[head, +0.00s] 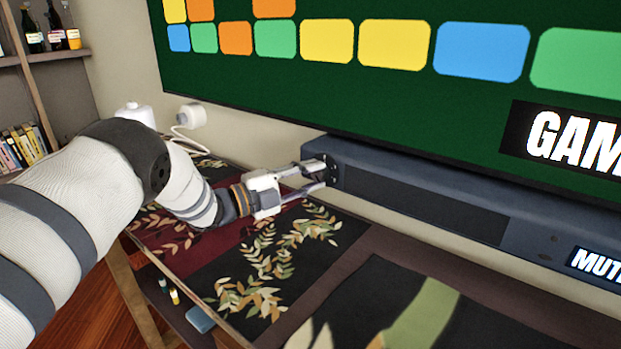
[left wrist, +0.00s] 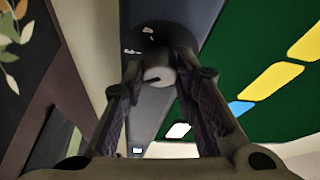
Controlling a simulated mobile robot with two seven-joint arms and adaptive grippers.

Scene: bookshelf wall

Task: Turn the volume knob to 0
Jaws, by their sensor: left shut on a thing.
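Small white marks (left wrist: 132,51) show on the end panel near the knob, too small to read. My left gripper (head: 326,172) reaches the soundbar's left end, and its two fingers are shut on the knob, one on each side, as the left wrist view shows (left wrist: 159,84). In the head view the fingers hide most of the knob.
A green screen (head: 350,85) with coloured tiles and a "GAM..." label hangs above the soundbar. A "MUTE" label (head: 595,264) is on its right part. Below lies a table with leaf-patterned panels (head: 350,262). A white plug and cord (head: 191,116) are behind my arm. Shelves stand left.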

